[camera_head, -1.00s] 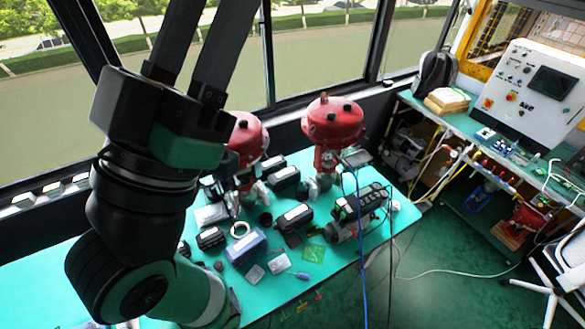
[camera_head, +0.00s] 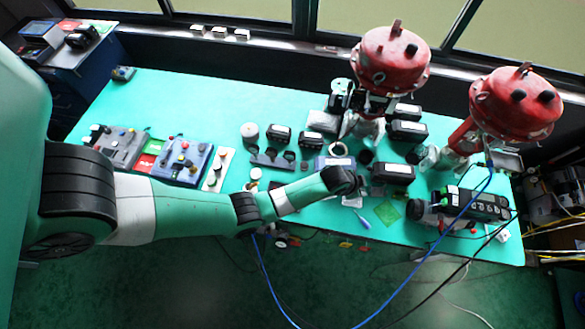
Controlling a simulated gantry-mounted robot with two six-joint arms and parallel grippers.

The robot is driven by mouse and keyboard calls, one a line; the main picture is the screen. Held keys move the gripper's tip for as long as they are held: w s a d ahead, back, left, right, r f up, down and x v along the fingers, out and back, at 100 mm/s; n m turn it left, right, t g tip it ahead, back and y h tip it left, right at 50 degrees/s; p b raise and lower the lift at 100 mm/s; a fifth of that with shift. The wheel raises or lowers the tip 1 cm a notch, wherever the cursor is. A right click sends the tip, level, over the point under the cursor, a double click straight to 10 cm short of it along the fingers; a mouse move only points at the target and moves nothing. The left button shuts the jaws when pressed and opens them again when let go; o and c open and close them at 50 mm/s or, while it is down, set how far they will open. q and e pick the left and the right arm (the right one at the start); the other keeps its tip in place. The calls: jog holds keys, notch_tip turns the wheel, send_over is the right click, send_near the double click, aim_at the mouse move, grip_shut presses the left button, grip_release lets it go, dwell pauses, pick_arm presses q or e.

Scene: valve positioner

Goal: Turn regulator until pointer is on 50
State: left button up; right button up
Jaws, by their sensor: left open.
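My left arm reaches in from the left across the front of the green table. Its gripper (camera_head: 355,183) is at the dark end of the arm, over the middle of the table near several small parts. It is open, and its fingers are hard to make out. No regulator with a pointer or a 50 mark can be read at this size. A dark device with a row of round dials (camera_head: 482,204) lies at the right end of the table, to the right of the gripper and apart from it. My right gripper is not in view.
Two red valve actuators (camera_head: 390,62) (camera_head: 516,102) stand tall at the back right. Boards with knobs (camera_head: 187,161) (camera_head: 118,147) lie on the left. Blue and black cables (camera_head: 463,212) hang over the front right edge. The table's back left (camera_head: 190,95) is clear.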

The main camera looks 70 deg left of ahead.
pick_arm(q)
jog(key=s+f+g+b, duration=0.1)
jog(key=s+f+g, duration=0.4)
jog(key=s+f, duration=1.1)
jog(key=n+g+b, duration=0.2)
send_over(281, 232)
notch_tip(281, 232, down, 8)
jog(key=shift+h, duration=0.4)
notch_tip(281, 232, down, 11)
jog(key=b, duration=1)
jog(key=shift+w+r+b, duration=0.1)
jog(key=shift+r+b, duration=0.1)
jog(key=shift+b, duration=0.2)
jog(key=shift+r, duration=0.1)
grip_shut()
